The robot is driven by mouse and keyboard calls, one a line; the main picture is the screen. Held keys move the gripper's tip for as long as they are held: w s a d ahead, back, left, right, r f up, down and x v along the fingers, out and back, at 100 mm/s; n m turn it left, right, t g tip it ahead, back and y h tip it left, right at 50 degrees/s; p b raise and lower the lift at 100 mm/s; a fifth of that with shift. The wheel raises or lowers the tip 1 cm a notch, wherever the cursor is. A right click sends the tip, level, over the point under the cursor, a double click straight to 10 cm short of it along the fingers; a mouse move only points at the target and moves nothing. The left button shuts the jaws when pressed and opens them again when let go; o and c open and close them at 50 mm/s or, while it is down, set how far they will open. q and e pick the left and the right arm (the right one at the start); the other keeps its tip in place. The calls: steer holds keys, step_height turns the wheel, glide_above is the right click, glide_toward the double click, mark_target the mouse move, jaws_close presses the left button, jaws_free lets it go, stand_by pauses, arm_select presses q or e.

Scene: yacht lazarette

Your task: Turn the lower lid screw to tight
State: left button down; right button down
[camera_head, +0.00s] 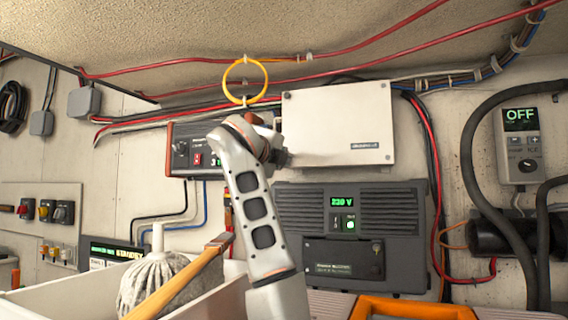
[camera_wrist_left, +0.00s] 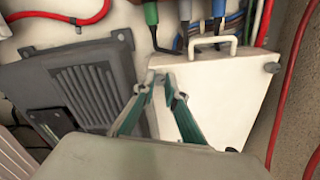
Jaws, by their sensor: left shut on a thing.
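A white box with a flat lid (camera_head: 340,128) is fixed to the wall, right of my raised left arm. My left gripper (camera_head: 284,158) is at the lower left corner of this lid. In the left wrist view, the teal fingers of the gripper (camera_wrist_left: 161,79) close together at the lid's corner, shut on the lower lid screw there. The screw is mostly hidden by the fingertips, and its mark or angle cannot be made out. Another lid screw (camera_wrist_left: 271,67) shows at the far corner, with a white handle (camera_wrist_left: 214,44) on the box's side. My right gripper is not in view.
A dark grey inverter panel (camera_head: 352,213) reading 230 V sits just below the box. A control unit (camera_head: 192,147) is behind my arm. Red cables (camera_head: 440,180) and a yellow ring (camera_head: 245,80) are nearby. A wooden handle (camera_head: 185,280) and fender lie low at left.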

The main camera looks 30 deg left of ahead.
arm_select(q)
steer(key=m, duration=0.4)
steer(key=shift+m, duration=0.7)
steer(key=c, duration=2)
jaws_free()
steer(key=shift+c, duration=0.2)
steer(key=v, duration=1.2)
steer(key=shift+f, duration=0.15)
